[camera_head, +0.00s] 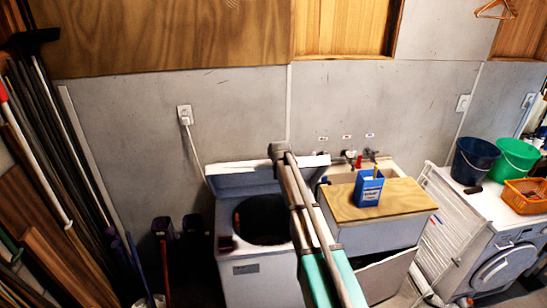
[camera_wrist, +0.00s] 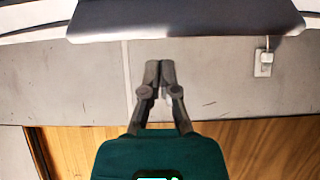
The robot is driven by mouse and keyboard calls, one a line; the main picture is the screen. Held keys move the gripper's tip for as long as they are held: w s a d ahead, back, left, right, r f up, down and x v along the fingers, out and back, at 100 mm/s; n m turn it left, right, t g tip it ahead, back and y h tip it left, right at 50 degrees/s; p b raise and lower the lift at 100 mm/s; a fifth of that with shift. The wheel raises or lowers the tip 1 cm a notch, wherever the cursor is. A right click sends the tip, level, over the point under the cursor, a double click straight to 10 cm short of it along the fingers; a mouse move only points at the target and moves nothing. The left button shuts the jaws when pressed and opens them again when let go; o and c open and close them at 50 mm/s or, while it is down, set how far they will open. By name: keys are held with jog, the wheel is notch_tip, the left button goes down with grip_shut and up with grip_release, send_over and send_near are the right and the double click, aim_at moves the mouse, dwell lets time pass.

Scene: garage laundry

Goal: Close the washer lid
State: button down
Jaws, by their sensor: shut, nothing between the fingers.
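The white top-loading washer (camera_head: 256,277) stands against the grey wall with its lid (camera_head: 240,182) raised and tilted back. The dark round drum opening (camera_head: 258,222) is exposed, its right side partly hidden by my arm. My gripper (camera_head: 278,150) is shut and empty, and overlaps the lid's upper edge in the head view; I cannot tell if it touches. In the wrist view, which looks upside down, my gripper (camera_wrist: 160,68) has its fingertips together. A grey panel, likely the lid (camera_wrist: 185,22), spans the top just beyond the fingertips, with a gap seen between.
A sink cabinet with a wooden board (camera_head: 405,198) and blue box (camera_head: 368,188) stands right of the washer. A wall outlet with a plugged cord (camera_head: 185,116) is behind left. Long poles and boards (camera_head: 50,150) lean at left. A drying rack (camera_head: 447,222) stands further right.

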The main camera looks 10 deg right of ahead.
jog(key=shift+s+f+b, duration=0.3)
jog(key=shift+s+f, duration=0.1)
jog(key=shift+s, duration=0.25)
jog(key=shift+s+f+b, duration=0.25)
jog(key=shift+s+f, duration=0.15)
jog(key=shift+s, duration=0.25)
jog(key=shift+s, duration=0.1)
jog(key=shift+a, duration=0.1)
